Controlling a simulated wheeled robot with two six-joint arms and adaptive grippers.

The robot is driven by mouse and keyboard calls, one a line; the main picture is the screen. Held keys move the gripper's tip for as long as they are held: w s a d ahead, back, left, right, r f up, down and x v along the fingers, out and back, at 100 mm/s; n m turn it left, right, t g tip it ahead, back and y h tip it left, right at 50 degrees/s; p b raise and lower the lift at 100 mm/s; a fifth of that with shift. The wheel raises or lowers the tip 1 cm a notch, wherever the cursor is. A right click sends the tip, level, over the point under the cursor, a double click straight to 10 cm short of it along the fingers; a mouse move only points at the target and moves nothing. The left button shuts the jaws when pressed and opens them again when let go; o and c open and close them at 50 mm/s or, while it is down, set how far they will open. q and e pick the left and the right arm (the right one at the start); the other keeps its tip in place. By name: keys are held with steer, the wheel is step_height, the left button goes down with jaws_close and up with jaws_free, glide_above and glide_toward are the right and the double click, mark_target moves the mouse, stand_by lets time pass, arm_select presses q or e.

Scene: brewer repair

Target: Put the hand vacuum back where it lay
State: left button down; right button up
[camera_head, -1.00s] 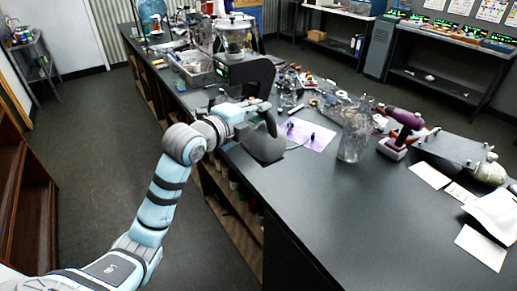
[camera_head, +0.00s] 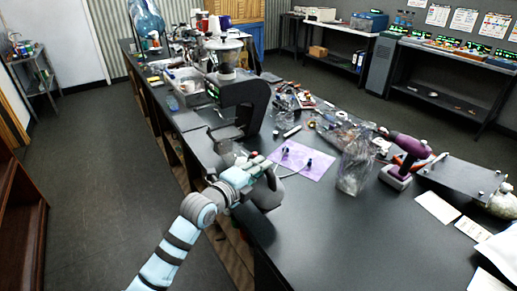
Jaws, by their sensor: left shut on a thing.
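My left gripper (camera_head: 264,170) is shut on the hand vacuum (camera_head: 268,194), a dark grey rounded body. It is over the near left edge of the black counter (camera_head: 340,230), just in front of the purple mat (camera_head: 303,161). The gripper and wrist cover part of the vacuum. I cannot tell whether the vacuum touches the counter. My right gripper is out of view.
The black brewer (camera_head: 240,103) stands behind the gripper. A clear crumpled bag (camera_head: 355,168) and a purple drill (camera_head: 405,150) stand to the right, near papers (camera_head: 437,208). The counter's near middle is bare.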

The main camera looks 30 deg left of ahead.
mark_target(259, 186)
arm_select(q)
steer(key=shift+w+f, duration=0.2)
steer(key=shift+f, duration=0.85)
steer(key=f, duration=0.2)
steer(key=f+b, duration=0.1)
steer(key=f, duration=0.1)
steer(key=shift+s, duration=0.2)
steer(key=shift+r, duration=0.1)
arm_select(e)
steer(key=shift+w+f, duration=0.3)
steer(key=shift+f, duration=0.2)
arm_select(q)
steer(key=c, duration=1.9)
jaws_free()
steer(key=shift+f, duration=0.25)
steer(key=o, duration=0.3)
steer(key=shift+o, duration=0.8)
steer(key=shift+s+d+r, duration=0.1)
steer(key=shift+d, duration=0.05)
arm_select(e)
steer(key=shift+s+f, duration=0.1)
